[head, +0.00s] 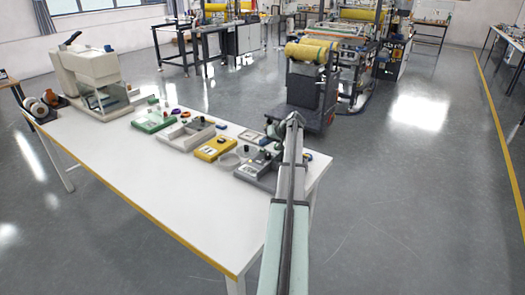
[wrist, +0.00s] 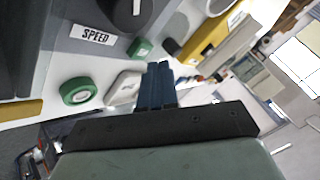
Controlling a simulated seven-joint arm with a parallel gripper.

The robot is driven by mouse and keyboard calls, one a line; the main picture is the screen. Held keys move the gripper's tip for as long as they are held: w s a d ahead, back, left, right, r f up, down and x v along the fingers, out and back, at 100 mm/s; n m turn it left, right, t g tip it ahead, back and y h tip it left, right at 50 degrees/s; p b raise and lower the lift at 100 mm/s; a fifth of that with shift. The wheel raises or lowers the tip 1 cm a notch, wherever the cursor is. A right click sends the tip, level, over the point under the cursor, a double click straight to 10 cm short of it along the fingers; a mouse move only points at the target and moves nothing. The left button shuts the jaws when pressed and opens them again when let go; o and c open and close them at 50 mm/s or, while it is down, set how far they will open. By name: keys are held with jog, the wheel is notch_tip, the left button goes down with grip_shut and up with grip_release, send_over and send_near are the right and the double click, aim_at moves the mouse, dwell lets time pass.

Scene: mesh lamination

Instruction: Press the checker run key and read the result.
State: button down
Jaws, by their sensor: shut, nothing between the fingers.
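My gripper (wrist: 160,68) is shut and empty; its two dark blue fingers lie together in the wrist view. In the head view my arm reaches over the right end of the white table, and its fingers cannot be made out there. A grey unit with a black knob (wrist: 124,10) and a SPEED label (wrist: 92,35) is at the upper left of the wrist view. A small green block (wrist: 140,48) lies just beyond the fingertips. A yellow unit (head: 214,149) stands left of the grey unit (head: 256,168). I cannot tell which unit is the checker, and no run key or result is readable.
A green ring (wrist: 79,91) and a pale rounded block (wrist: 124,88) lie close to my fingers. The table's (head: 150,180) front half is clear.

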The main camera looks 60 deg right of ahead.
aim_at(264, 150)
jog(key=shift+r, duration=0.1)
jog(key=shift+r, duration=2.45)
